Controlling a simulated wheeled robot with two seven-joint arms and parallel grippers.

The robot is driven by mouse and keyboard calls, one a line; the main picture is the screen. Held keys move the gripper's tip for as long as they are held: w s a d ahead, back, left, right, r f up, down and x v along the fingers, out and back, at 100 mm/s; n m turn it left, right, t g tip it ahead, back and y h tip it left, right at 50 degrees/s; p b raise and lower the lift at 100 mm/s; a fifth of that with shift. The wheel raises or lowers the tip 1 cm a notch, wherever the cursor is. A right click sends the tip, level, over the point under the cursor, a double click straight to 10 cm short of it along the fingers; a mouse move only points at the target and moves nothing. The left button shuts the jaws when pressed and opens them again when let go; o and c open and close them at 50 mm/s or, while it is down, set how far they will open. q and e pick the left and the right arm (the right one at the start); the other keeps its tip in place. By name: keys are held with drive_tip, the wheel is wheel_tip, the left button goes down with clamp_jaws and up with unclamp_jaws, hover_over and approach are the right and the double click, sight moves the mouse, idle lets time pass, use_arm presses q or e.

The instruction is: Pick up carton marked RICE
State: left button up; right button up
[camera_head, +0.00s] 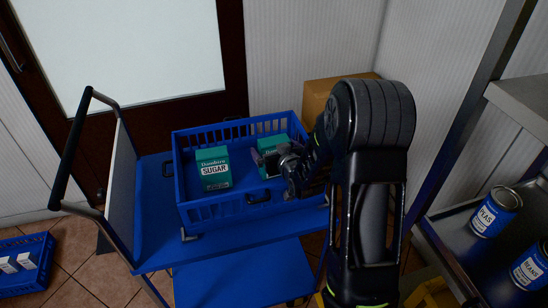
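A teal and white carton (272,143) stands in the right part of the blue crate (215,211). My gripper covers its lower front, so the word that names its contents is hidden. I cannot confirm that it is the RICE carton. Another teal carton (213,168), marked SUGAR, stands upright to its left. My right gripper (264,161) reaches into the crate from the right and is in front of or against the partly hidden carton. Its fingers are small and dark, and I cannot tell whether they grip it. My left gripper is not in view.
The crate stands on a blue trolley (155,225) with a black handle (72,150). A cardboard box (318,95) is behind it. Cans marked PEAS (495,212) and BEANS (532,268) stand on a right shelf. Another blue crate (40,262) holds white cartons at left.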

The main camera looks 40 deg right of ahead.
drive_tip(key=c, duration=1.5)
drive_tip(key=shift+r, duration=0.1)
wheel_tip(320, 180, up, 10)
drive_tip(key=shift+f+p, duration=0.1)
drive_tip(key=shift+p, duration=0.45)
